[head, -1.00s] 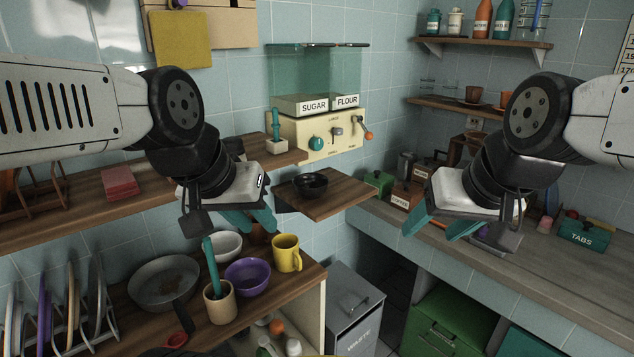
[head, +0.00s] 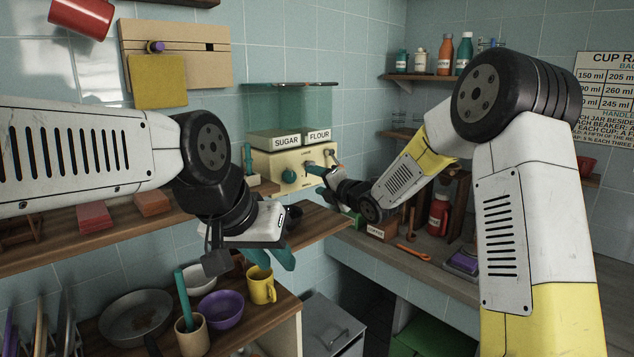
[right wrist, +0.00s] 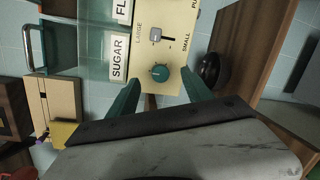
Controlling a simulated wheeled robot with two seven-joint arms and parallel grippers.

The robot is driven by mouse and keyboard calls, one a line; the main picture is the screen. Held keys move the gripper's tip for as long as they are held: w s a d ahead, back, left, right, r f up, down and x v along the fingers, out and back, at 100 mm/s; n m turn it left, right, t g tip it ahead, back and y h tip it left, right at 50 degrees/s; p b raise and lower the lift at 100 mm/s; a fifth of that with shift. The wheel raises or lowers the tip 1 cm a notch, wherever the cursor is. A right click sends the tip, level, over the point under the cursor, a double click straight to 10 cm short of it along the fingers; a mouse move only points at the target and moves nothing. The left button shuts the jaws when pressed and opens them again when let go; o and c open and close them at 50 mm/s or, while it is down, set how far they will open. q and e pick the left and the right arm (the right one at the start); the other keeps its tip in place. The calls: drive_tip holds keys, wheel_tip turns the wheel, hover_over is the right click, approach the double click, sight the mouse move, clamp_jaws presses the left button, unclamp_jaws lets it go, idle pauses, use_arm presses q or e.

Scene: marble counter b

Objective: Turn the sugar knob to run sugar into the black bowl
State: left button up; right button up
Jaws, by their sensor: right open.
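The cream dispenser (head: 291,160) with SUGAR and FLOUR labels stands against the tiled wall. Its teal sugar knob (head: 289,176) also shows in the right wrist view (right wrist: 160,73), below the SUGAR label's side of the panel. My right gripper (head: 326,171) is open in front of the panel. In the right wrist view its teal fingers lie either side of the knob, with no clear contact. The left gripper's jaw opening is unclear.
A grey slider (right wrist: 155,35) sits near the knob on the panel. A yellow mug (head: 262,286), purple bowl (head: 221,310) and utensil crock (head: 191,335) stand below my left gripper. A red bottle (head: 438,213) stands on the right counter.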

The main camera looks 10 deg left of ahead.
sight(291, 178)
drive_tip(key=w+a+n, duration=0.1)
drive_tip(key=a, duration=0.1)
drive_tip(key=w+a+f+n+y, duration=0.1)
drive_tip(key=w+a, duration=0.1)
drive_tip(key=a, duration=0.1)
drive_tip(key=w+a+f+n, duration=0.1)
drive_tip(key=w+a, duration=0.1)
drive_tip(key=a, duration=0.1)
drive_tip(key=shift+w+a+y, duration=0.15)
drive_tip(key=shift+y, duration=0.25)
clamp_jaws()
